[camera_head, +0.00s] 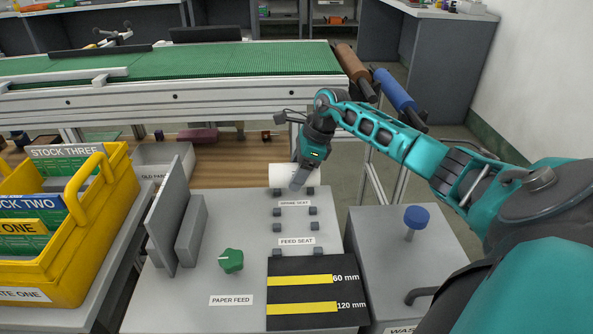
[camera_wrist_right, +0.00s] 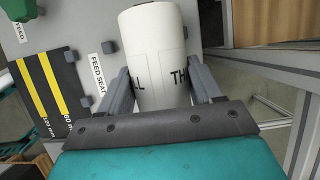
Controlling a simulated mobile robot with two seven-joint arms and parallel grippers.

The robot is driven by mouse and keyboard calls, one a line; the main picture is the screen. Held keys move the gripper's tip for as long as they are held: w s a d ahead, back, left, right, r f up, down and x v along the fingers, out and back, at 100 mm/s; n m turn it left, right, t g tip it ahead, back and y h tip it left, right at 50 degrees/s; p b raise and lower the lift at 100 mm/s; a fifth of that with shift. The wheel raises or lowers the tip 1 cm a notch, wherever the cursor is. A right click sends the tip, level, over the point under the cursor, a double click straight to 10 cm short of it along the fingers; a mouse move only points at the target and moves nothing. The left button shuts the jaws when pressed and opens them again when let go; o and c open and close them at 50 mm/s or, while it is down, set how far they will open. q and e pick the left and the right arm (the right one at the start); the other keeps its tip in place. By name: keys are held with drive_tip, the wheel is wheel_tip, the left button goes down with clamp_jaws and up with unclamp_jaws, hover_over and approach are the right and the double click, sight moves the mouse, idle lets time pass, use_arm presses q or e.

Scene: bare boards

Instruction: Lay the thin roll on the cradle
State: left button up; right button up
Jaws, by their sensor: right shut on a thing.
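My right gripper (camera_head: 297,182) is shut on a white roll (camera_head: 282,174) at the far end of the grey paper feed top (camera_head: 187,300). The right wrist view shows the white roll (camera_wrist_right: 155,50) between both fingers, with part of its black lettering hidden. Small dark blocks stand in pairs on the top, beside a "SPARE SEAT" label (camera_head: 294,203) and a "FEED SEAT" label (camera_head: 296,241). The roll is beyond the spare seat label. I cannot tell whether it touches the far blocks. My left gripper is not in view.
A green knob (camera_head: 231,261) and upright grey plates (camera_head: 170,215) stand on the left of the top. A black panel (camera_head: 318,290) with yellow bars is at the front. A yellow crate (camera_head: 95,215) is at left, a blue knob (camera_head: 416,217) at right, a green conveyor (camera_head: 220,62) behind.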

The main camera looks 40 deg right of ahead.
wheel_tip(320, 180, down, 3)
drive_tip(key=shift+f+b, duration=0.1)
drive_tip(key=shift+b, duration=0.9)
drive_tip(key=shift+f+b, duration=0.9)
drive_tip(key=shift+f, duration=0.3)
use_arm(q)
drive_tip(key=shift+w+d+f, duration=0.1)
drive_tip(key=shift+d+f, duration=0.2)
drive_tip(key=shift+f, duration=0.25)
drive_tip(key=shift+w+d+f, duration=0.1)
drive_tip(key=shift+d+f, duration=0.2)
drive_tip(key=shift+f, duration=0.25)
use_arm(e)
drive_tip(key=shift+f, duration=0.2)
drive_tip(key=o, duration=1.3)
drive_tip(key=p+v, duration=0.3)
drive_tip(key=v, duration=0.8)
drive_tip(key=shift+r, duration=0.4)
drive_tip(key=shift+s+d+r, duration=0.15)
drive_tip(key=shift+s+r, duration=0.05)
drive_tip(key=shift+r, duration=0.35)
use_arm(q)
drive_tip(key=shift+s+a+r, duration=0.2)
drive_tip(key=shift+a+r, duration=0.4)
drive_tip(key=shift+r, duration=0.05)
